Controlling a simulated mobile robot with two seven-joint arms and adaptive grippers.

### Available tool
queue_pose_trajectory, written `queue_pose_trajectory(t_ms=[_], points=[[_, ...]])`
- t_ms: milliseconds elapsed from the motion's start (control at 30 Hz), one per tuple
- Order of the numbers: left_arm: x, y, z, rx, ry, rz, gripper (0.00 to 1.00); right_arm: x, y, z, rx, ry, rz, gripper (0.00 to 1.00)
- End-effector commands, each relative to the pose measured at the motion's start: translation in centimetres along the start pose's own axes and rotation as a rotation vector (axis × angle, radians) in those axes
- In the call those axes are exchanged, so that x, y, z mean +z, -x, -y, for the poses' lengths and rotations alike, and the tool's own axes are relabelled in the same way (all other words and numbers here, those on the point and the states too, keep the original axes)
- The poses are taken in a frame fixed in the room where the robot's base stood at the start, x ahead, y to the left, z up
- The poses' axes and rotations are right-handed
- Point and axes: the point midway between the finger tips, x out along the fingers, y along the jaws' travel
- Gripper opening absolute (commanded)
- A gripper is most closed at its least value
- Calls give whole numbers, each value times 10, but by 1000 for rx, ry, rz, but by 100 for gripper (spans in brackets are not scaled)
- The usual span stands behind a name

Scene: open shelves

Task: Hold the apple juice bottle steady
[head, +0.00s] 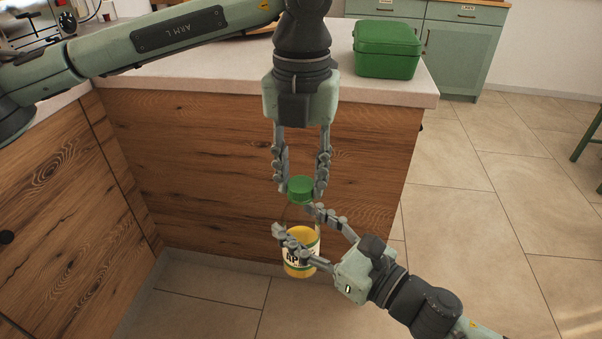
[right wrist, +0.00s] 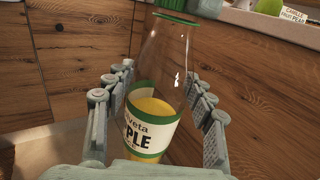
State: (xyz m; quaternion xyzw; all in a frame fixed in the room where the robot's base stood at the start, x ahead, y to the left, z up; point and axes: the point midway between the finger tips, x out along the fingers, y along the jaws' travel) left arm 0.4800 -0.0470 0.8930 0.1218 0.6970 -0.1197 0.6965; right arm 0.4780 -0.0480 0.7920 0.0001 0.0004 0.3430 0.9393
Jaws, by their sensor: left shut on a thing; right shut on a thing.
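The apple juice bottle (head: 299,265) is clear, with yellow juice low inside and a white and green label. It is held in the air in front of the wooden counter side. My right gripper (head: 296,221) comes from the lower right and is shut on the bottle's body. In the right wrist view the bottle (right wrist: 152,125) stands between both fingers, tilted slightly. My left gripper (head: 301,190) points down from above and is shut on the green cap (head: 301,187) at the bottle's top. I cannot tell whether the cap is loose on the neck.
A green lidded box (head: 388,50) stands on the pale countertop (head: 210,75) behind. The wooden counter front (head: 210,170) is close behind the bottle. The tiled floor (head: 470,200) is open to the right. A green cabinet (head: 465,52) stands at the back.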

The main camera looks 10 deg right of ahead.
Motion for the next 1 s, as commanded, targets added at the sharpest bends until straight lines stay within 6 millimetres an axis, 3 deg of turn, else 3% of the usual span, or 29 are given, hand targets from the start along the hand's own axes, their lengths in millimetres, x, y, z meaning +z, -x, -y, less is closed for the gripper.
queue_pose_trajectory(t_ms=[800,1000], points=[[0,-1,0,3,-2122,0,0,2,0,-1,2,1,4,0],[0,-1,0,4,-2550,0,0,2,0,-1,3,1,4,0]])
